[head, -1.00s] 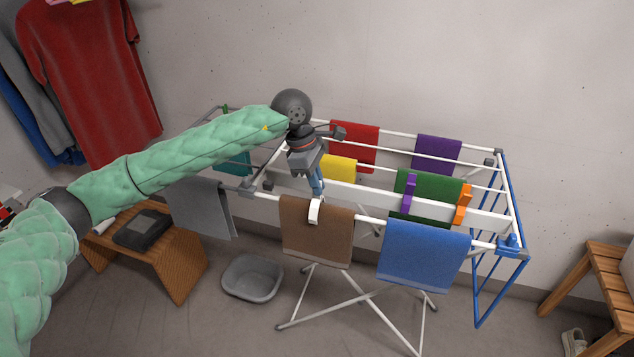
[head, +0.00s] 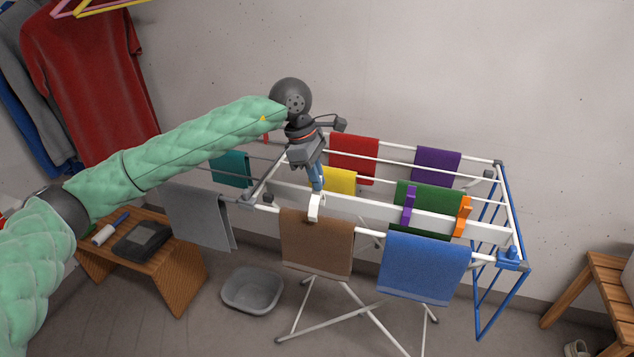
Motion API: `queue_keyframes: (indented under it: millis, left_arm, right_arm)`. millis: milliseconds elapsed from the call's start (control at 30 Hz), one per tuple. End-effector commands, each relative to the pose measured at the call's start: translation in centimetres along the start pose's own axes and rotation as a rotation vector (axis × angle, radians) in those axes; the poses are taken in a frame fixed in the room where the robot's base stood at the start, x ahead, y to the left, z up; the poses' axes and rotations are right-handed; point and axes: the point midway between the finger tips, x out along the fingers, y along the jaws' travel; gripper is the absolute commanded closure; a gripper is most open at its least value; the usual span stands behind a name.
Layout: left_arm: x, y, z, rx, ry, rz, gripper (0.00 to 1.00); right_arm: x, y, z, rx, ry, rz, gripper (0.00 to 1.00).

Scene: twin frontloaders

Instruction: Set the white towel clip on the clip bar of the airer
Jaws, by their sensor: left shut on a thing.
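The white towel clip (head: 314,208) is held upright in the fingers of my left gripper (head: 318,188), which points down over the airer. It shows just above the top edge of the brown towel (head: 316,245). The clip bar (head: 375,204) is the wide white strip along the airer, carrying a purple clip (head: 409,206) and an orange clip (head: 464,216) toward its right end. The white clip appears near the left part of this bar; I cannot tell whether they touch. My right gripper is not in view.
Blue (head: 425,267), green (head: 430,196), yellow (head: 340,181), red (head: 353,158), purple (head: 436,167), teal (head: 230,170) and grey (head: 195,215) towels hang on the airer. A grey basin (head: 252,292) stands on the floor. Wooden stools (head: 180,270) flank it.

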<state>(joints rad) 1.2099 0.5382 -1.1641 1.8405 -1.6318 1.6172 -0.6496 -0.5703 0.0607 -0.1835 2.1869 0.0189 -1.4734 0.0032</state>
Motion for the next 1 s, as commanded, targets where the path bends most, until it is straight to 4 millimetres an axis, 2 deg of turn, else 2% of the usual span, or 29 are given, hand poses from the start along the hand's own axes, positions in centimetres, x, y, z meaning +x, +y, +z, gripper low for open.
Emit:
queue_keyframes:
  millis: [500, 1000]
  left_arm:
    - [-2.8, 0.0, 0.9, 0.001, 0.0, 0.0, 1.0]
    - [-3.0, 0.0, 0.9, 0.0, 0.0, 0.0, 1.0]
  right_arm:
    - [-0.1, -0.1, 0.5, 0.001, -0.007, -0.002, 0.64]
    - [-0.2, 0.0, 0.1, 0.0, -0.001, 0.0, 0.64]
